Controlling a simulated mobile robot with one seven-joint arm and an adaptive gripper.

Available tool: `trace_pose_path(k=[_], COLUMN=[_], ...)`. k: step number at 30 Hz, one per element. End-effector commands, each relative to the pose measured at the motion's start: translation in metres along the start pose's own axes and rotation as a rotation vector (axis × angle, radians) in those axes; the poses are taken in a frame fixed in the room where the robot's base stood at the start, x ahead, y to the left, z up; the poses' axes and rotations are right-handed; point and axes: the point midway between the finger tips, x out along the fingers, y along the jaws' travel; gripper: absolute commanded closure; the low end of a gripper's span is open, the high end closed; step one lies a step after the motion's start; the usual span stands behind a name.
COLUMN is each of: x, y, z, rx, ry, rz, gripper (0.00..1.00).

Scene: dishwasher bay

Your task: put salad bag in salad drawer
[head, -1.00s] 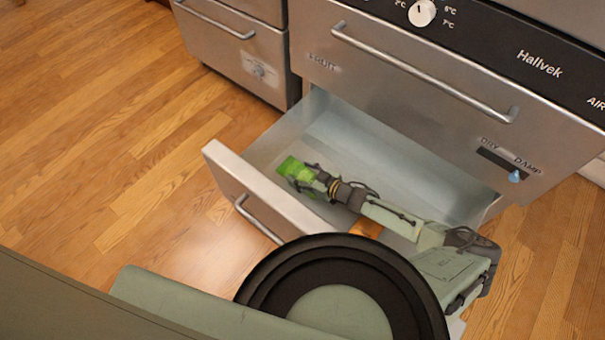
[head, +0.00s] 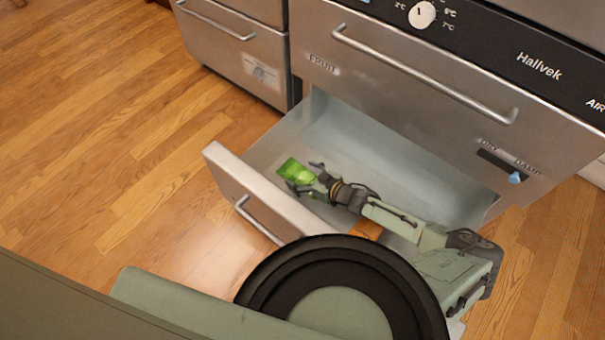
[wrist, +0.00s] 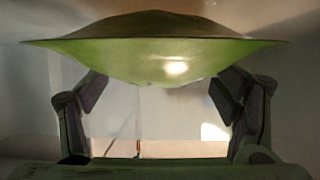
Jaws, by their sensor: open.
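The green salad bag (head: 297,171) is inside the pulled-out drawer (head: 258,188), near its front left part. My gripper (head: 305,178) is also inside the drawer, open, with its fingers spread just right of the bag. In the wrist view the bag (wrist: 150,48) spans the top of the picture, beyond my open gripper (wrist: 160,98). Its two fingers stand wide apart with clear space between them. I cannot tell whether a fingertip still touches the bag or whether the bag rests on the drawer floor.
An orange-brown item (head: 366,230) shows beside my forearm; it is partly hidden. A closed drawer marked FRUIT (head: 400,85) with a long handle is above the open one. Another closed unit (head: 235,45) stands to the left. The wooden floor (head: 100,150) at left is clear.

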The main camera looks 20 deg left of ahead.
Motion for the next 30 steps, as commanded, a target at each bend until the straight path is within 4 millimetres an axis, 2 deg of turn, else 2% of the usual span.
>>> trace_pose_path(k=[9, 15, 21, 30], x=[-0.066, -0.101, -0.116, -0.117], y=[0.002, 0.001, 0.0, 0.0], z=[-0.001, 0.0, 0.0, 0.001], rx=[-0.001, 0.0, 0.0, 0.0], ry=[-0.002, -0.002, 0.0, -0.001], rz=[0.004, 0.003, 0.001, 0.0], gripper=[0.19, 0.19, 0.19, 0.19])
